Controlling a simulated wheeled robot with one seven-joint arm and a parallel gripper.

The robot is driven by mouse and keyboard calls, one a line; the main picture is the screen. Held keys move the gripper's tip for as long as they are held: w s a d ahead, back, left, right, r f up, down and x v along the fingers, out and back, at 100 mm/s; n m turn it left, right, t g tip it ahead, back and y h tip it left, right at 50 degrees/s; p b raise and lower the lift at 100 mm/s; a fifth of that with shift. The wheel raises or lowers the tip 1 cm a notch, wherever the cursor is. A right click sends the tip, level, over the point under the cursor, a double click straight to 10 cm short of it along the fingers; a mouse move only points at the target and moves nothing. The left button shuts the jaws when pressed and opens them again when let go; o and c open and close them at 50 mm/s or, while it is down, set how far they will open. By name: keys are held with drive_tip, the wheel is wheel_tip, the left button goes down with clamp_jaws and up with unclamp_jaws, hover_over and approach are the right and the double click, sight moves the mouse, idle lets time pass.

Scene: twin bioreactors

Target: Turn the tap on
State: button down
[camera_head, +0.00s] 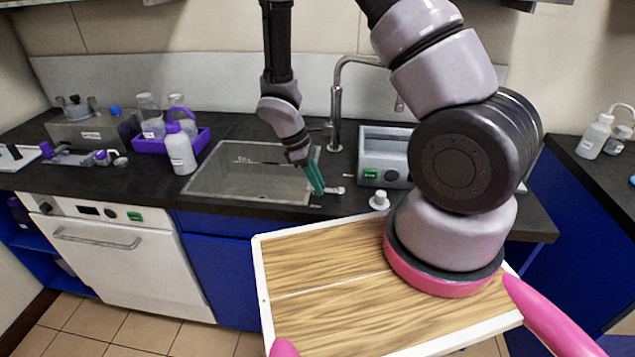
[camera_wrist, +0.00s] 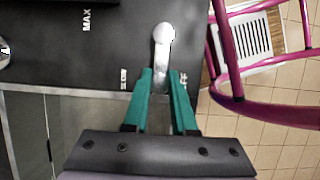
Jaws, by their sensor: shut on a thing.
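The tap's chrome lever (camera_wrist: 163,48) sticks up the middle of the wrist view, between my teal fingers. In the head view the lever (camera_head: 336,190) is small, on the counter at the sink's front right corner. My gripper (camera_wrist: 164,76) is shut on the lever; it also shows in the head view (camera_head: 318,186). The lever's lower part is partly hidden between the fingers. Counter markings read MAX, SLOW and a partly covered word ending in FF. The tall curved tap spout (camera_head: 336,105) stands behind the sink (camera_head: 235,172); its top is partly behind my arm.
A purple tray (camera_head: 200,141) with bottles and a white purple-capped bottle (camera_head: 180,152) stand left of the sink. A grey device (camera_head: 372,150) stands right of the lever, with a small white knob-like object (camera_head: 379,200) in front. Pink tubing and my wooden-topped base lie in front.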

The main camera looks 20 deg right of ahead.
drive_tip(key=shift+w, duration=0.15)
drive_tip(key=m, duration=0.1)
drive_tip(key=w+d+m+g, duration=0.1)
drive_tip(key=m, duration=0.2)
drive_tip(key=shift+w+d+m+g+y, duration=0.15)
drive_tip(key=shift+w+m+g+y, duration=0.15)
drive_tip(key=shift+w+y, duration=0.1)
drive_tip(key=d+m, duration=0.1)
drive_tip(key=m, duration=0.1)
drive_tip(key=w+d+m+y, duration=0.1)
drive_tip(key=m, duration=0.1)
drive_tip(key=shift+w+g, duration=0.15)
drive_tip(key=shift+g, duration=0.25)
drive_tip(key=m, duration=0.1)
drive_tip(key=d+m+y, duration=0.1)
drive_tip(key=m, duration=0.1)
drive_tip(key=d+m+y, duration=0.1)
drive_tip(key=shift+w+d+m, duration=0.15)
drive_tip(key=shift+w+m, duration=0.1)
drive_tip(key=shift+m, duration=0.15)
drive_tip(key=shift+s+d+m+y, duration=0.1)
drive_tip(key=shift+d+m+y, duration=0.3)
drive_tip(key=shift+m, duration=0.5)
drive_tip(key=shift+s+d+m+y, duration=0.1)
drive_tip(key=shift+d+m+y, duration=0.3)
drive_tip(key=shift+m, duration=0.5)
drive_tip(key=shift+d, duration=0.15)
drive_tip(key=c, duration=0.7)
unclamp_jaws()
drive_tip(key=shift+r, duration=0.15)
